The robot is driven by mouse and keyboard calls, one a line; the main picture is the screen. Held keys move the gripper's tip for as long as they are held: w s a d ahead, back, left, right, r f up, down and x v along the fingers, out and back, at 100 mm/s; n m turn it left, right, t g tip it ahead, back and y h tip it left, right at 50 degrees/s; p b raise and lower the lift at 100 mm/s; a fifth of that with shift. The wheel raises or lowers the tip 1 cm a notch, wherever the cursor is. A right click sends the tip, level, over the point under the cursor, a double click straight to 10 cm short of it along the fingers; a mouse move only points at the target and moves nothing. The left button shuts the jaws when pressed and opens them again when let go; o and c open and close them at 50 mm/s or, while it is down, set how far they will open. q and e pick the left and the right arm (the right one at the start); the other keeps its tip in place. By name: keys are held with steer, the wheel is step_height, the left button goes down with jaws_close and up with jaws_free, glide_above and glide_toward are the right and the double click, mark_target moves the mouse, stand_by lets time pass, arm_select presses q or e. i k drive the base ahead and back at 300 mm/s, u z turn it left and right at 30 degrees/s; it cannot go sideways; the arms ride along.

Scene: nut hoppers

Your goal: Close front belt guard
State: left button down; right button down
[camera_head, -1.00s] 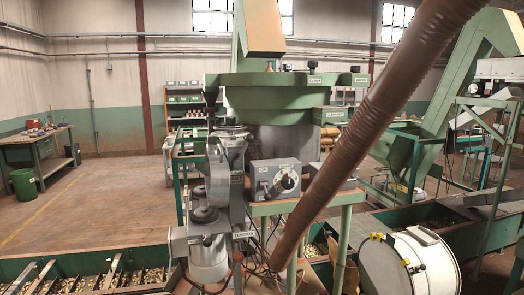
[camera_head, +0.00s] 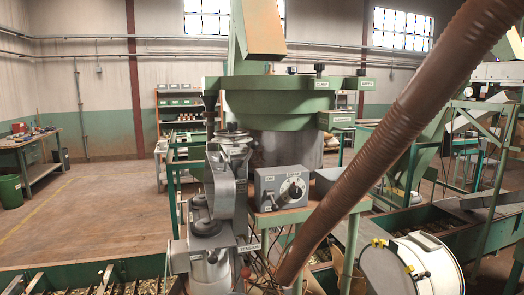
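A green round hopper machine (camera_head: 275,105) stands in the middle of the head view. On its left side is a grey drive unit with dark round pulley-like parts (camera_head: 206,228) and a label. A curved grey metal piece (camera_head: 236,185) stands upright beside them; it may be the front belt guard, but I cannot tell for sure, nor whether it is open or closed. A grey control box (camera_head: 281,188) with a dial sits to its right. Neither of my grippers is in view.
A thick brown ribbed hose (camera_head: 400,130) slants across the right side, in front of the machine. A white drum (camera_head: 425,264) stands at lower right. Green troughs (camera_head: 60,275) run along the bottom. A workbench (camera_head: 30,155) and green bin (camera_head: 11,191) are at left, with open floor between.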

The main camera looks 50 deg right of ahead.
mark_target(219, 185)
steer(key=z, duration=0.4)
steer(key=i, duration=0.85)
steer(key=z, duration=0.35)
